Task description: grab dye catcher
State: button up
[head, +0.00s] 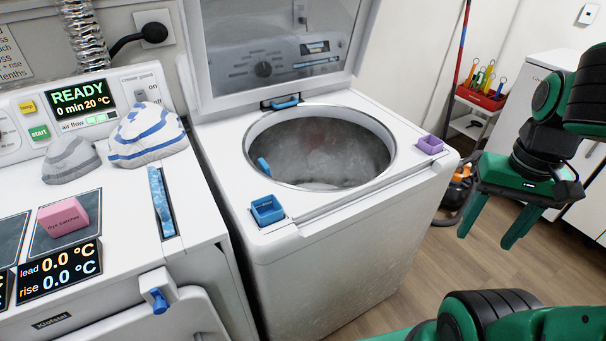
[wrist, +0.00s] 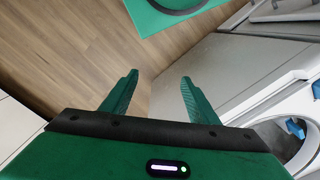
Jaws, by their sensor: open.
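The dye catcher is a small pink block (head: 63,217) with dark lettering reading "dye catcher". It rests on a dark panel on the white machine at the left of the head view. My green gripper (head: 484,236) is at the right of the head view, past the right side of the open washer and far from the pink block. Its two fingers are apart with nothing between them. In the wrist view the gripper (wrist: 160,85) is also open and empty, above the wooden floor and the washer's side. The pink block is not in the wrist view.
The open top-load washer (head: 420,172) stands between my gripper and the pink block, its lid (head: 270,50) raised. A blue cup (head: 267,210) and a purple cup (head: 430,145) sit on its rim. Grey and blue-striped stone-like lumps (head: 147,137) lie behind the block.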

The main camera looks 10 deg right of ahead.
aim_at(59, 218)
jog(key=u, duration=1.55)
jog(key=k, duration=1.15)
jog(key=u, duration=0.45)
jog(key=i, duration=1.65)
jog(key=z, duration=0.75)
